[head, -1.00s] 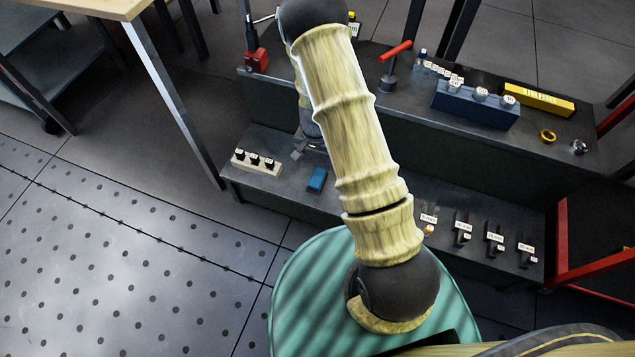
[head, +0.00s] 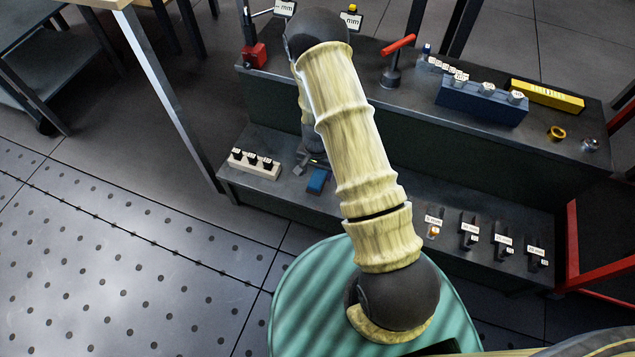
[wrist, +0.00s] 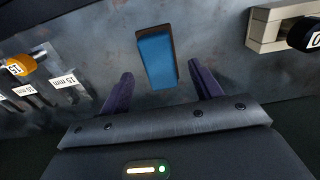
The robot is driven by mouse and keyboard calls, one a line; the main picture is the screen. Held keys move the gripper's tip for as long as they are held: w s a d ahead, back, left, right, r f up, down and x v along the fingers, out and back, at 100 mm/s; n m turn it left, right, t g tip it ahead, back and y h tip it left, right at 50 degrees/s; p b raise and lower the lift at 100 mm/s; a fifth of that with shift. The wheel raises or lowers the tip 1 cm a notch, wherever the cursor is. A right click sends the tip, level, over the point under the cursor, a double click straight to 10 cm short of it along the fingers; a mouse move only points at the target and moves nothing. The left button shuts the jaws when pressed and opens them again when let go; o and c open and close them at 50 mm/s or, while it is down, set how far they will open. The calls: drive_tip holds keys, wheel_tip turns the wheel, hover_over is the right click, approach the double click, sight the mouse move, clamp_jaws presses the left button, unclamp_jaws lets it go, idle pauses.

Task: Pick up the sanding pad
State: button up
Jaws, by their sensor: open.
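The sanding pad, a small blue block with a dark edge, lies on the lower shelf in the head view (head: 318,181). In the wrist view the sanding pad (wrist: 157,60) sits just beyond the fingertips, roughly centred between them. My gripper (wrist: 160,82) is open and empty, with its two dark purple fingers apart. In the head view my gripper (head: 308,164) is close to the pad, partly hidden behind my arm. From these views I cannot tell how high the fingers are above the shelf.
A pale block with black knobs (head: 254,164) stands left of the pad on the lower shelf (head: 345,220). Several labelled dark holders (head: 469,231) stand at its right. The upper shelf bears a red-handled tool (head: 394,62), a blue block (head: 481,104) and a yellow block (head: 545,96).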

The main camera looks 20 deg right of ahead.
sight(317, 177)
wheel_tip(317, 177, down, 3)
drive_tip(key=shift+r+b, duration=0.1)
drive_tip(key=shift+b, duration=0.4)
drive_tip(key=c, duration=1.2)
wheel_tip(317, 177, up, 10)
drive_tip(key=p, duration=0.5)
